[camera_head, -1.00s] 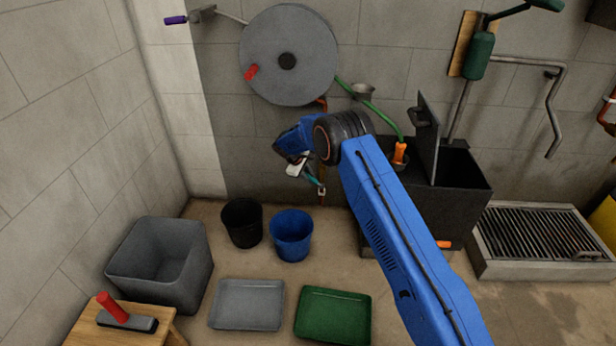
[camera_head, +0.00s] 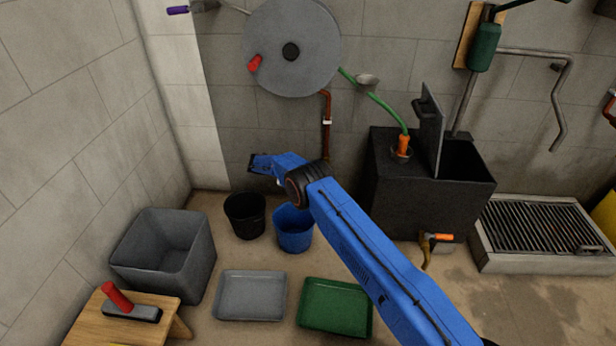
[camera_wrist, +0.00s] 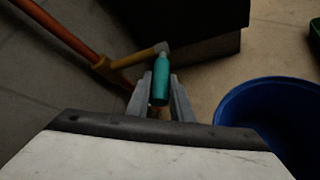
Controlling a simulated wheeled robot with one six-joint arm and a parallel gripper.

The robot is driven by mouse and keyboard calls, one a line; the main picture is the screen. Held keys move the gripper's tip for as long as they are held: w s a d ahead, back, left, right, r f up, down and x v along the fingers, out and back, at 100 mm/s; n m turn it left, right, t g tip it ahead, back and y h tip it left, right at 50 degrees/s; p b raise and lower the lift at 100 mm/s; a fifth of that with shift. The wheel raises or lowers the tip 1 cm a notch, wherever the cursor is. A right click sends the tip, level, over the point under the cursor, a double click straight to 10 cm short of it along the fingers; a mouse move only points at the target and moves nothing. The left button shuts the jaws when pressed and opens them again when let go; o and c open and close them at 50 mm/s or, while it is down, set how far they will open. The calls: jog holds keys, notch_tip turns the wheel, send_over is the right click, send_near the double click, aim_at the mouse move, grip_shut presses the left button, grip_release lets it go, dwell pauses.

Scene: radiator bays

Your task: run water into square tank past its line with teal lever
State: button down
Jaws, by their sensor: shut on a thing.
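The teal lever (camera_wrist: 160,88) sits between the two fingers of my gripper (camera_wrist: 161,78), which is shut on it in the wrist view. The lever joins a yellow arm on the copper pipe (camera_wrist: 72,34). In the head view my arm hides the lever and the fingertips; the copper pipe (camera_head: 326,125) shows on the wall above. The black square tank (camera_head: 392,195) stands right of my arm with its lid (camera_head: 430,145) raised. The green hose (camera_head: 385,104) ends in an orange nozzle (camera_head: 403,145) at the tank's top. The water level and line cannot be seen.
A blue bucket (camera_head: 294,238) stands close below my arm, beside a black bucket (camera_head: 245,226). A grey bin (camera_head: 190,268), grey tray (camera_head: 250,297) and green tray (camera_head: 335,308) are on the floor. An orange-handled tap (camera_head: 437,238) is low at the tank's front.

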jog(key=shift+f+h, duration=0.25)
jog(key=shift+h, duration=0.05)
dwell(0.4)
jog(key=c, duration=1.6)
grip_release()
jog(key=shift+o, duration=0.2)
